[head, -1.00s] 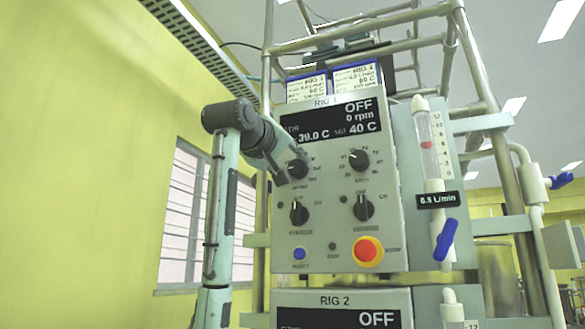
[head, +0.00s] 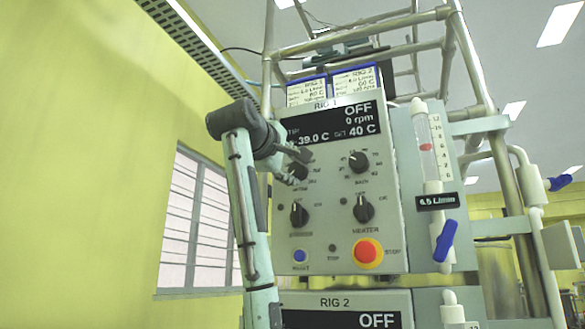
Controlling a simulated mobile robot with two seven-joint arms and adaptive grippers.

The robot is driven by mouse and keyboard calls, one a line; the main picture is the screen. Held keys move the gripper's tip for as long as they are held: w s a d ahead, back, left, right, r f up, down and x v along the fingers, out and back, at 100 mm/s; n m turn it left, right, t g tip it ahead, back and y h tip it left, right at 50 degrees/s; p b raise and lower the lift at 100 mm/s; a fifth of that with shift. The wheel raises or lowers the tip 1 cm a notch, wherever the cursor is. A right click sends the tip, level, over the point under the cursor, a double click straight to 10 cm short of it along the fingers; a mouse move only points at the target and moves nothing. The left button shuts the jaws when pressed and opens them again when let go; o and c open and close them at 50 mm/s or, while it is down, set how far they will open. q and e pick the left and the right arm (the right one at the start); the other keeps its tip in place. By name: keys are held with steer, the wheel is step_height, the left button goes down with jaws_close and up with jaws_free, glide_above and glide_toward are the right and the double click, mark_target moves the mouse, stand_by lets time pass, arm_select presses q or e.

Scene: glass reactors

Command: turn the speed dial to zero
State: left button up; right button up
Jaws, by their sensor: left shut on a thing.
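The RIG 1 panel (head: 325,240) faces me. Its upper-left dial (head: 298,171), which I take for the speed dial, is mostly hidden behind my gripper, so its pointer cannot be read. My left gripper (head: 295,163) comes in from the left and is shut on that dial. The black display (head: 345,122) above reads OFF, 0 rpm, 39.0 C and set 40 C. My right gripper is not in view.
To the right is the bath dial (head: 359,162). Below are two black switches (head: 299,213) (head: 363,209), a blue button (head: 299,256) and a red stop button (head: 367,252). A flow tube (head: 430,150) with a blue-handled valve (head: 445,240) stands at the right. RIG 2's panel (head: 340,302) is below.

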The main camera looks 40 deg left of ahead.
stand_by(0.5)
arm_select(q)
steer(key=o, duration=1.2)
steer(key=shift+c, duration=0.2)
steer(key=shift+s, duration=0.15)
steer(key=v, duration=1.1)
steer(key=shift+s, duration=0.4)
steer(key=shift+d, duration=0.1)
steer(key=shift+f, duration=0.1)
